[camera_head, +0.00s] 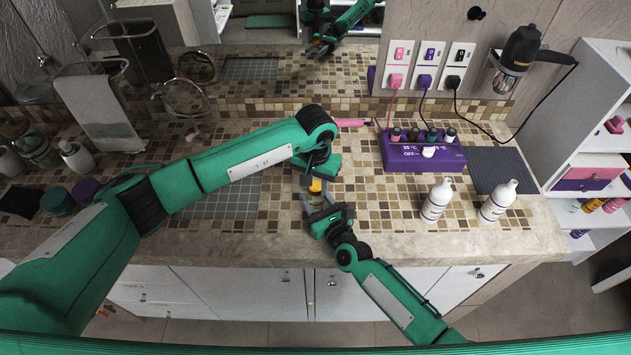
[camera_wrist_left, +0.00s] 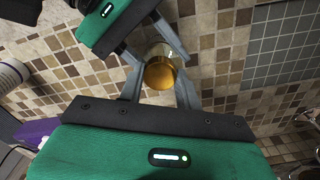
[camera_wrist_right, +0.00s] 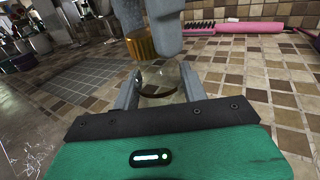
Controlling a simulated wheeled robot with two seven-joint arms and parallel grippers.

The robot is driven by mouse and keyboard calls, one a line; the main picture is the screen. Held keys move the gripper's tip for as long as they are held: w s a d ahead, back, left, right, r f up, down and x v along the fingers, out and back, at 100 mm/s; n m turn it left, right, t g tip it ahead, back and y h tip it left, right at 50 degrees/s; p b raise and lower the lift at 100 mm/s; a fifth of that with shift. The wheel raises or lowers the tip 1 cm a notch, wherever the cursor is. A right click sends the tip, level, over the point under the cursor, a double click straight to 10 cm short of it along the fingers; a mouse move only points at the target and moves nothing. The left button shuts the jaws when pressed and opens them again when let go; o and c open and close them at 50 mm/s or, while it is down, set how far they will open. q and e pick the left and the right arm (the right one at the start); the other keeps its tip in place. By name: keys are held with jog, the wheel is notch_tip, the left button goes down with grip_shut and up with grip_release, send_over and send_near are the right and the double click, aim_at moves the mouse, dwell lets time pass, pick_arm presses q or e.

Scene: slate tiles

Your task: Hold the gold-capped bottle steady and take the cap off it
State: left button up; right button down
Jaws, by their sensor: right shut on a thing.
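The bottle is small and clear, with a ribbed gold cap. In the head view its gold cap (camera_head: 315,186) shows below my left gripper (camera_head: 314,178), and its glass body is partly hidden. My right gripper (camera_head: 318,208) is shut on the glass body (camera_wrist_right: 160,82) from the front, and the bottle looks upright. My left gripper (camera_wrist_left: 160,80) is open, its fingers on either side of the cap (camera_wrist_left: 160,74), with small gaps in the left wrist view.
Two white bottles (camera_head: 436,201) (camera_head: 497,202) stand to the right on the tiled counter. A purple box (camera_head: 422,153) holding small bottles stands behind them. A pink brush (camera_wrist_right: 235,27) lies behind the grippers. A grey mat (camera_head: 225,196) lies left of the bottle.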

pick_arm(q)
jog(key=n, duration=0.3)
jog(key=shift+n, duration=0.3)
jog(key=n, duration=0.4)
jog(key=shift+n, duration=0.3)
jog(key=n, duration=0.4)
jog(key=shift+n, duration=0.3)
jog(key=n, duration=0.4)
jog(key=shift+n, duration=0.3)
jog(key=n, duration=0.4)
jog(key=shift+n, duration=0.4)
jog(key=n, duration=0.4)
jog(key=shift+n, duration=0.4)
jog(key=n, duration=0.4)
jog(key=shift+n, duration=0.4)
jog(key=n, duration=0.3)
jog(key=shift+r, duration=0.1)
jog(key=n, duration=1.9)
jog(key=shift+n, duration=0.3)
